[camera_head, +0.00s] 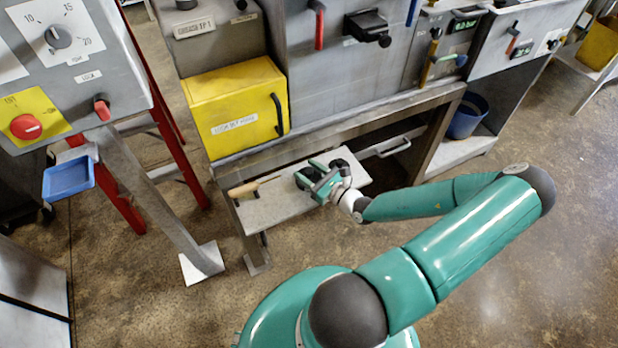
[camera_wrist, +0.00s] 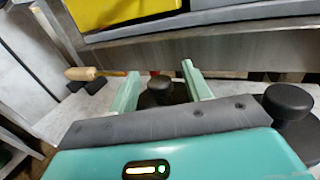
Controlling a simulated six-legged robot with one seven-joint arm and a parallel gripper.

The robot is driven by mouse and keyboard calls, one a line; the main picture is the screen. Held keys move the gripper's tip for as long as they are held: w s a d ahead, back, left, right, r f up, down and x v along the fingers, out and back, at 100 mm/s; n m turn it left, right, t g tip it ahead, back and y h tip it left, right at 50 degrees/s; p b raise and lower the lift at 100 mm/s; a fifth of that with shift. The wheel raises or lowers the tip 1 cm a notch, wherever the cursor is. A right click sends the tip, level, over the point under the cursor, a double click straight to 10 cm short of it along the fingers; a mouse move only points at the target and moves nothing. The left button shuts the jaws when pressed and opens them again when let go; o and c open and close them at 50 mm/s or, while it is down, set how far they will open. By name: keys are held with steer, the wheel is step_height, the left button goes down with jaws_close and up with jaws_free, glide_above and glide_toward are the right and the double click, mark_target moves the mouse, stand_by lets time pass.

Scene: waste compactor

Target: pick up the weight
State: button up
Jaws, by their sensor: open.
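A dark round weight with a knob on top (camera_wrist: 160,92) stands between my gripper's two fingers in the wrist view. Its lower part is hidden behind the gripper body. My gripper (camera_wrist: 160,70) is open, with a green finger on either side of the weight; I cannot tell whether they touch it. In the head view my gripper (camera_head: 309,171) is low over the pale shelf (camera_head: 270,212) under the machine. A second dark knobbed weight (camera_wrist: 289,102) stands to the right of the gripper, and it also shows in the head view (camera_head: 341,165).
A wooden-handled tool (camera_head: 250,187) lies on the shelf's left part. A yellow box (camera_head: 232,112) is above the shelf, behind a metal edge. A drawer handle (camera_head: 394,147) is to the right. A blue bin (camera_head: 467,116) stands farther right.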

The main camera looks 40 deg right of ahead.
jaws_close()
steer(key=shift+r, duration=0.15)
